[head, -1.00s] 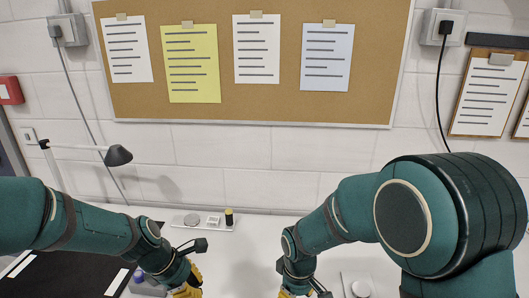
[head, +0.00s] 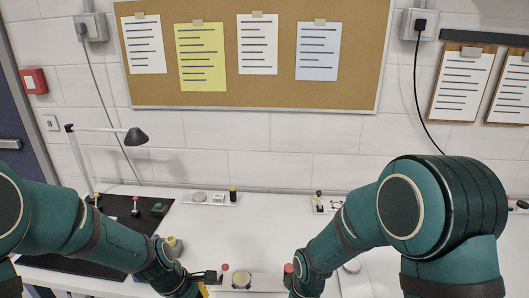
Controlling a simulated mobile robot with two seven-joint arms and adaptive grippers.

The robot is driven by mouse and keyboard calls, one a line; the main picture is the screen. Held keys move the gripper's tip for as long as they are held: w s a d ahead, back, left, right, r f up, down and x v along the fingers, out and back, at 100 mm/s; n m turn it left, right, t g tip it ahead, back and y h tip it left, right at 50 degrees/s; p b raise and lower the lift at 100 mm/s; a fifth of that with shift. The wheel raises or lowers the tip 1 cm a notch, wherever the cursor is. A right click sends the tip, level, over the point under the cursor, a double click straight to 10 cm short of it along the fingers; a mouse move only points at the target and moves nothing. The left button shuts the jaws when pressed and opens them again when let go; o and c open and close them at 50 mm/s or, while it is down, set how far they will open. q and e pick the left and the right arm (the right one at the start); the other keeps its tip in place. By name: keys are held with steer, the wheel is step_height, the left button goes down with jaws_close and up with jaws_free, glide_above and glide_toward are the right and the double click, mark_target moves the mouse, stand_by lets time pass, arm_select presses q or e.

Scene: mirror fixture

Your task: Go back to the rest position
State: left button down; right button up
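My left arm comes in from the left and its wrist reaches the bottom edge. Only a small yellow part of my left gripper (head: 203,290) shows there; its fingertips are cut off. My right arm comes in from the right and bends down to the bottom edge; its gripper is below the picture. Between the two wrists, a white fixture with a round tan disc (head: 241,279) lies on the white table (head: 220,235). A red-topped piece (head: 225,267) stands at its left and another (head: 288,268) stands beside my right wrist. I cannot see whether either gripper holds anything.
A black mat (head: 60,262) with small items lies at the left under a desk lamp (head: 136,137). A small tray (head: 210,199) and another (head: 322,205) stand along the wall. A cork board (head: 270,60) hangs above. The table's middle is clear.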

arm_select(q)
steer(key=s+d+f+m, duration=0.3)
steer(key=s+f+m, duration=0.2)
steer(key=f+m, duration=0.2)
steer(key=s+d+f+m, duration=0.2)
steer(key=s+f+m, duration=0.3)
steer(key=f+m, duration=0.2)
steer(key=shift+s+d+f, duration=0.35)
steer(key=shift+d+f, duration=0.05)
steer(key=shift+f, duration=0.5)
arm_select(e)
steer(key=s+d+f+m+t+y, duration=0.1)
steer(key=s+f+m+y, duration=0.1)
steer(key=s+f+m, duration=0.6)
steer(key=shift+s+d+f+m+t+y, duration=0.25)
steer(key=shift+s+f+m+t+y, duration=0.15)
steer(key=shift+s+f, duration=1.1)
